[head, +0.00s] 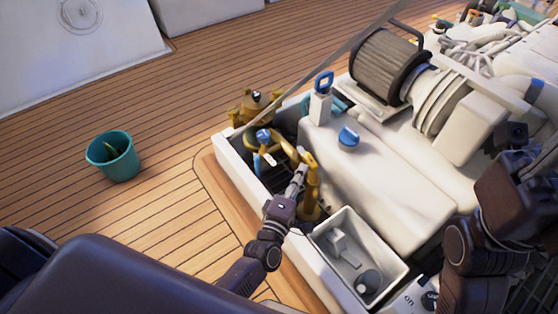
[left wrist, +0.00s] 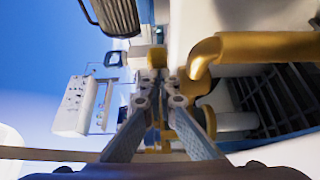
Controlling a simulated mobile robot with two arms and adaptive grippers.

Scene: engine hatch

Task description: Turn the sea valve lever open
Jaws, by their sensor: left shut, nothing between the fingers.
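A yellow pipe (head: 312,188) rises beside my left gripper and also shows in the left wrist view (left wrist: 262,46). My left gripper (head: 300,172) is shut and empty, its tips close to the yellow pipework. In the left wrist view its fingers (left wrist: 162,88) meet in front of yellow parts. Contact is unclear. My right arm is at the right edge; its fingers do not show.
A white open box (head: 385,245) stands right of my left gripper. A white tank with a blue cap (head: 348,137) and a ribbed air filter (head: 388,64) lie beyond. The hatch rim (head: 232,165) borders the opening. A teal bucket (head: 113,157) stands on open deck.

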